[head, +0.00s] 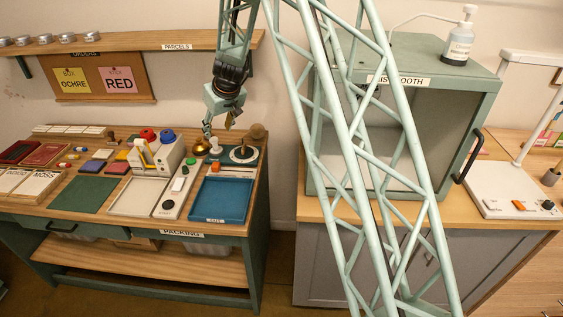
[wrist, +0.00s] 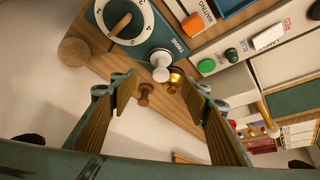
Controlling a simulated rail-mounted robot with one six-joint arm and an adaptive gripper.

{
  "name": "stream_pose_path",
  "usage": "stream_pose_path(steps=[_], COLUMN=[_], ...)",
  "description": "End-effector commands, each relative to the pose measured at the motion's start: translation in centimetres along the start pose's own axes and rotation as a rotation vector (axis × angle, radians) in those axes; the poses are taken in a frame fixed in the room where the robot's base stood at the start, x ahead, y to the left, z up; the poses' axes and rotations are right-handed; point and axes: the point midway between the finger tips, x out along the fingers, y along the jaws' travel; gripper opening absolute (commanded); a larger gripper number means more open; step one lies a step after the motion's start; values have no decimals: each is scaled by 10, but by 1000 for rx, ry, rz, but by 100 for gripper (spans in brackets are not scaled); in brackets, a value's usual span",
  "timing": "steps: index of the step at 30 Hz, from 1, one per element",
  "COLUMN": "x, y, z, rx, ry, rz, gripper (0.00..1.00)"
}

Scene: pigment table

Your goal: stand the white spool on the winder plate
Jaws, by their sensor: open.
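The white spool (wrist: 161,74) shows as a small white round-topped piece in the wrist view. It appears to stand on the pale round winder plate (wrist: 160,54) at the end of a dark teal base, though seating is hard to judge. In the head view the white spool (head: 215,145) is small, beside a brass bell. My gripper (wrist: 158,80) is open and empty. Its two fingers lie to either side of the spool in the wrist picture, apart from it. In the head view my gripper (head: 218,126) hangs above the spool.
A brass bell (wrist: 176,78) and a brown wooden stamp (wrist: 145,93) stand close to the spool. A numbered dial (wrist: 121,18) sits on the same teal base. A round wooden piece (wrist: 74,51) is at the table edge. A blue tray (head: 220,200) lies in front.

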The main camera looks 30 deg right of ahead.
Motion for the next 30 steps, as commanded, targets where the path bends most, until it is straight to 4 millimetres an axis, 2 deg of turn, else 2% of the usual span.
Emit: stream_pose_path(steps=[5,11,20,30], x=[-12,-45,-116,-194], y=[-4,-13,-33,-55], z=[0,1,12,35], rx=[1,4,14,26], ry=[0,0,-8,-23], rz=[-4,-14,-34,-52], gripper=[43,43,43,43])
